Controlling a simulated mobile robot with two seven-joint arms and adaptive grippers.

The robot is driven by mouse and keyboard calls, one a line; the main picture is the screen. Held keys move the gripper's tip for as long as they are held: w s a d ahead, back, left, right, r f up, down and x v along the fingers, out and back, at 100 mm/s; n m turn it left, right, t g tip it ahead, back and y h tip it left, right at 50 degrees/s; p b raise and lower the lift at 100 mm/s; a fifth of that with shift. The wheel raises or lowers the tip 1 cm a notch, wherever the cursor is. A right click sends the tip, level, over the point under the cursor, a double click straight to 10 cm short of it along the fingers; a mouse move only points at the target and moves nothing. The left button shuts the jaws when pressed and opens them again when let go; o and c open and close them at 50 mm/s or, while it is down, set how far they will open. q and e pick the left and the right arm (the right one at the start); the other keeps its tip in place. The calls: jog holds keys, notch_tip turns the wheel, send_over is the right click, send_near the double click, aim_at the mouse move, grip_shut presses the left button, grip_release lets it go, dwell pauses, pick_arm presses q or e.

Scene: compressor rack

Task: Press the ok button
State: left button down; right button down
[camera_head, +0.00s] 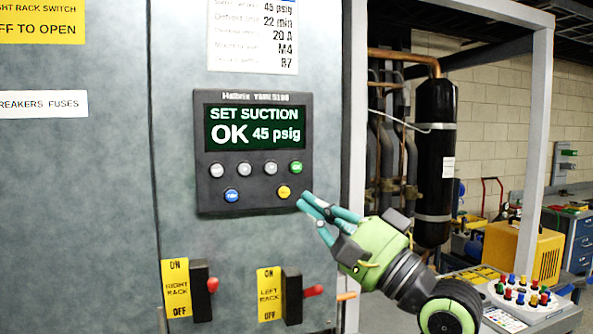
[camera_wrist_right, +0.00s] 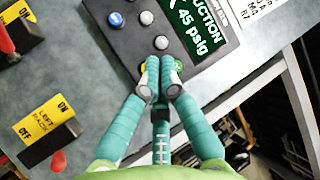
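The dark control panel (camera_head: 254,150) is mounted on the grey cabinet, its green screen (camera_head: 255,128) reading "SET SUCTION OK 45 psig". Below are three grey buttons, a green button (camera_head: 296,167), a blue button (camera_head: 231,196) and a yellow button (camera_head: 284,191). The labels are too small to read surely. My right gripper (camera_head: 308,200) has teal fingers drawn together, empty, just right of and below the yellow button. In the right wrist view its fingertips (camera_wrist_right: 160,64) partly cover the green button (camera_wrist_right: 179,65) and the yellow button; contact cannot be told. My left gripper is out of view.
Two rack switches with red levers stick out below the panel: right rack (camera_head: 202,290) and left rack (camera_head: 292,295). A white post (camera_head: 355,120) stands right of the cabinet. A black cylinder (camera_head: 435,150) and pipes stand behind, with a yellow machine (camera_head: 538,258) further right.

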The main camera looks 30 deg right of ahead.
aim_at(296, 167)
jog(key=shift+t+y, duration=0.5)
jog(key=shift+y, duration=0.1)
jog(key=r, duration=0.1)
jog(key=s+r, duration=0.2)
jog(key=r, duration=0.1)
jog(key=shift+s+d, duration=0.2)
jog(key=shift+d, duration=0.1)
jog(key=shift+w+f, duration=0.1)
jog(key=shift+w+d+b, duration=0.1)
jog(key=shift+w+d, duration=0.25)
jog(key=shift+w, duration=1.05)
jog(key=shift+w+d+b, duration=0.15)
jog(key=shift+w+d, duration=0.15)
jog(key=shift+w, duration=1.15)
jog(key=shift+w+d+b, duration=0.1)
jog(key=shift+w+d, duration=0.25)
jog(key=shift+w, duration=1.05)
jog(key=shift+w+d, duration=0.1)
jog(key=shift+w, duration=0.3)
jog(key=shift+w+d, duration=0.1)
jog(key=shift+w, duration=0.25)
jog(key=shift+s+a, duration=0.2)
jog(key=shift+s, duration=0.55)
